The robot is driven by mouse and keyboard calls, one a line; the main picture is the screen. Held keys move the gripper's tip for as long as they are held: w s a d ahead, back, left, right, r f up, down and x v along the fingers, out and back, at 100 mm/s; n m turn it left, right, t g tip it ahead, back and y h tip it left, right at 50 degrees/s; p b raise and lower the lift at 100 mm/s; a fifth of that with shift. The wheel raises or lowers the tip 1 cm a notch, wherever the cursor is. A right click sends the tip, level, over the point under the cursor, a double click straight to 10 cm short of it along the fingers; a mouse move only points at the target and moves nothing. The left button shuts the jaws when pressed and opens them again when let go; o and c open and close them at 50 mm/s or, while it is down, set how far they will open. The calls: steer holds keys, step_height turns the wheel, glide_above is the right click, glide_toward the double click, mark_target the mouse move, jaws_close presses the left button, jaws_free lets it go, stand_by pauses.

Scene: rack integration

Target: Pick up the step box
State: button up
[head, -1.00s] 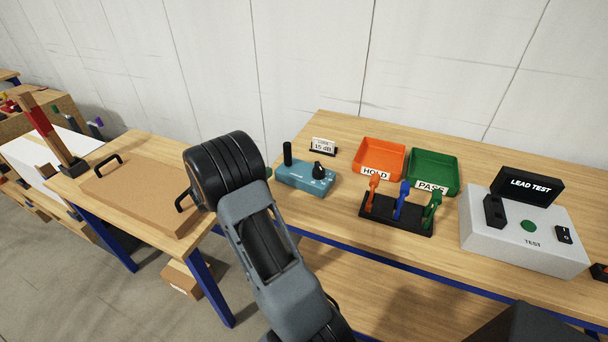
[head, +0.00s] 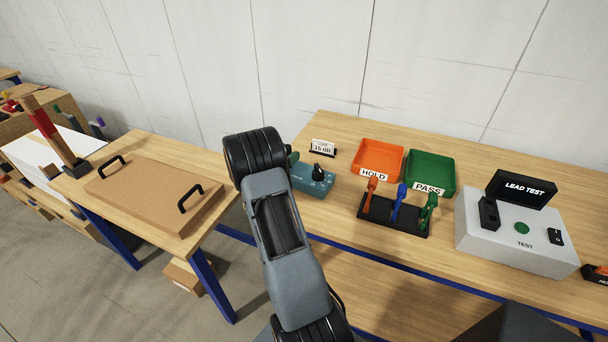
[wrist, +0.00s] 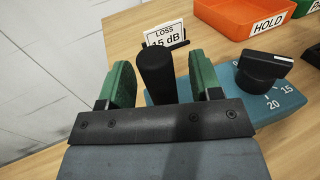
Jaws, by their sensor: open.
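The step box is a teal box with a black knob and a black upright post. In the head view, the step box (head: 317,182) sits on the right-hand table, its left part and post hidden behind my arm. In the wrist view, the step box (wrist: 230,110) shows its dial marked 15 and 20. My gripper (wrist: 161,72) is open, its green fingers on the left and right of the black post (wrist: 155,78). Gaps show between post and fingers. In the head view only a bit of green finger shows beside my wrist.
A "LOSS 15 dB" card (head: 323,147) stands just behind the box. An orange HOLD tray (head: 378,154) and a green PASS tray (head: 430,168) lie to the right. A rack of coloured levers (head: 393,221) and a grey LEAD TEST unit (head: 510,242) stand farther right.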

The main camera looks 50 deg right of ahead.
steer(key=shift+s+d, duration=0.1)
steer(key=shift+d, duration=0.85)
steer(key=shift+c, duration=0.3)
jaws_close()
steer(key=shift+r, duration=0.1)
